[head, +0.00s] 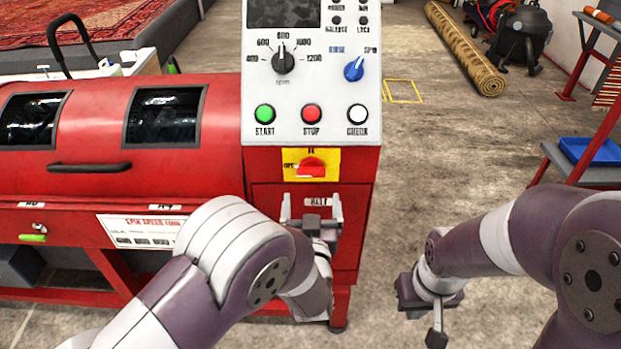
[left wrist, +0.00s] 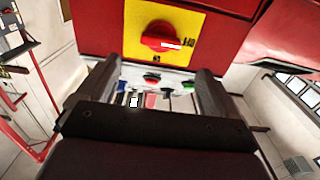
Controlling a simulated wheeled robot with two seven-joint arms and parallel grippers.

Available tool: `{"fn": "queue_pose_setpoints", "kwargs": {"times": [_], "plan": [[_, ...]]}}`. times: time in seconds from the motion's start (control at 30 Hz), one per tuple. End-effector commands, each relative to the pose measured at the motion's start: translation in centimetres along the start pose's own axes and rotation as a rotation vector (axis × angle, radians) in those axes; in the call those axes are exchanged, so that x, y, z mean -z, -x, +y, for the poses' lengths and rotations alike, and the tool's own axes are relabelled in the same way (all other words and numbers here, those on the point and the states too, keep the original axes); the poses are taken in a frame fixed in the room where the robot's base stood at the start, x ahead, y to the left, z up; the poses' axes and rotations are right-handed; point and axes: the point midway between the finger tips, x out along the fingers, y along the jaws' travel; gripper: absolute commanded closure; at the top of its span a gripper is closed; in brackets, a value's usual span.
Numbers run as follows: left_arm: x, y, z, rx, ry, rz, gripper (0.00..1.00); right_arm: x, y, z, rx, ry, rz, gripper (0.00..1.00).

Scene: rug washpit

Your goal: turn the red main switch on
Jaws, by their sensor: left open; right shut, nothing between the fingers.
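The red main switch (head: 312,168) is a rotary knob on a yellow plate (head: 333,160) below the button panel of the red machine. Its handle lies crosswise, with its white mark toward the OFF label. In the left wrist view the knob (left wrist: 160,37) shows turned over, its white mark pointing right at OFF. My left gripper (head: 311,207) is open and empty, just below the yellow plate in the head view, its fingers on either side and apart from the knob. My right gripper (head: 437,338) is shut and empty, over the floor to the right of the machine.
Above the switch are a green START button (head: 265,114), a red STOP button (head: 312,114), a white CHECK button (head: 357,114) and two dials. A rolled rug (head: 465,48) and a blue tray (head: 590,150) stand off to the right. The floor between is clear.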

Motion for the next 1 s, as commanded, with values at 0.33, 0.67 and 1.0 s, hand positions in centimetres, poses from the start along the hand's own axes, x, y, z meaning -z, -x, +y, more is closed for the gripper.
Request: {"fn": "queue_pose_setpoints", "kwargs": {"times": [0.33,0.67,1.0], "plan": [[-0.1,-7.7,-0.1,0.000,0.000,-0.001,0.06,-0.1,-0.7,0.0,0.000,0.000,0.000,1.00],[-0.1,-8.9,0.0,-0.001,-0.001,-0.002,0.06,-0.1,-0.7,0.0,0.000,0.000,0.000,1.00],[-0.1,-8.9,0.0,-0.002,-0.001,-0.002,0.63,-0.1,-0.7,0.0,0.000,0.000,0.000,1.00]]}}
